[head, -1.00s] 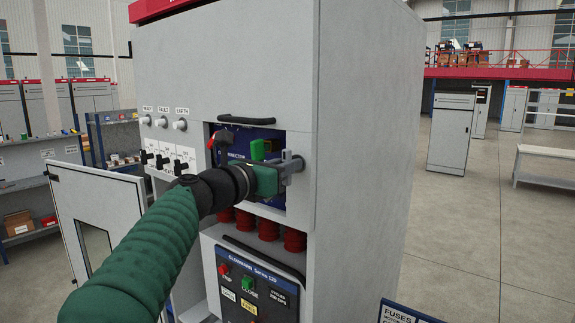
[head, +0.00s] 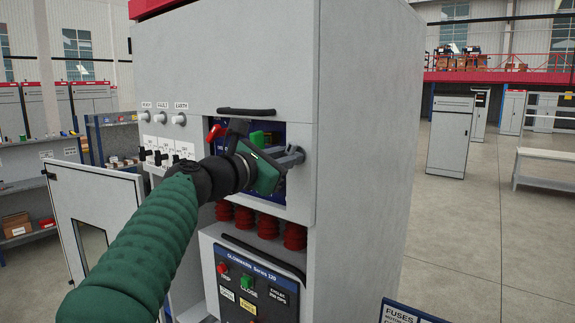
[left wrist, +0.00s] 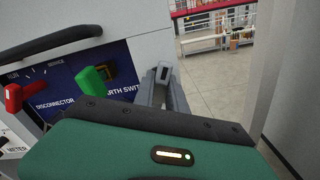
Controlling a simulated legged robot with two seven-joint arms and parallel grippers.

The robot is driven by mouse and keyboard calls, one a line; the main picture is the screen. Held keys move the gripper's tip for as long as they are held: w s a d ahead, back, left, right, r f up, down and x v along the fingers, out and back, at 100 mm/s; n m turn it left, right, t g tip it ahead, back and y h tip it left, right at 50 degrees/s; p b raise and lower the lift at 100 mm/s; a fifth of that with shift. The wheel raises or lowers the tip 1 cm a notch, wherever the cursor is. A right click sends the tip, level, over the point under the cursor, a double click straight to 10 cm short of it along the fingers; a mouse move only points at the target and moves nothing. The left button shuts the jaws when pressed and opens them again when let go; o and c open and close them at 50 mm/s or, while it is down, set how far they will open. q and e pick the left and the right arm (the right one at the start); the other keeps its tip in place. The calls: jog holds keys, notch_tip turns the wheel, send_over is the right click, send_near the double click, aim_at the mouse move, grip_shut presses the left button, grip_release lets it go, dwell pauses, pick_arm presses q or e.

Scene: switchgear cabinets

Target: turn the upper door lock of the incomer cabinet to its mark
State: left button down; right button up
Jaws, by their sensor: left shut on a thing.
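The incomer cabinet (head: 368,140) is the tall grey cabinet in the middle of the head view. My left gripper (head: 290,158) is at the right edge of its front, beside the recessed blue panel. In the left wrist view its grey fingers (left wrist: 165,88) are shut on a small grey piece, which I take to be the upper door lock (left wrist: 162,74). The fingers and gripper body hide most of the lock, and I cannot make out its mark. The gripper body is tilted in the head view. My right gripper is not in view.
A black handle (head: 246,112) is above the panel. A red switch handle (left wrist: 13,97) and a green one (left wrist: 95,80) stand out left of my fingers. Red insulators (head: 268,227) are below. An open door (head: 62,195) stands at left.

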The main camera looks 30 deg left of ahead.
pick_arm(q)
jog(key=m+b, duration=0.2)
jog(key=m, duration=0.1)
jog(key=shift+d+f+m, duration=0.1)
jog(key=shift+m, duration=0.3)
jog(key=m+b, duration=0.2)
jog(key=m, duration=0.1)
jog(key=shift+f+m, duration=0.1)
jog(key=shift+m, duration=0.2)
jog(key=m+b, duration=0.1)
jog(key=m, duration=0.2)
jog(key=shift+d+f, duration=0.1)
jog(key=shift+f, duration=0.05)
jog(key=shift+f+m+b, duration=0.1)
jog(key=shift+m+b, duration=0.55)
jog(key=shift+m, duration=0.55)
jog(key=c, duration=1.5)
grip_release()
jog(key=shift+o, duration=0.7)
jog(key=shift+w, duration=0.1)
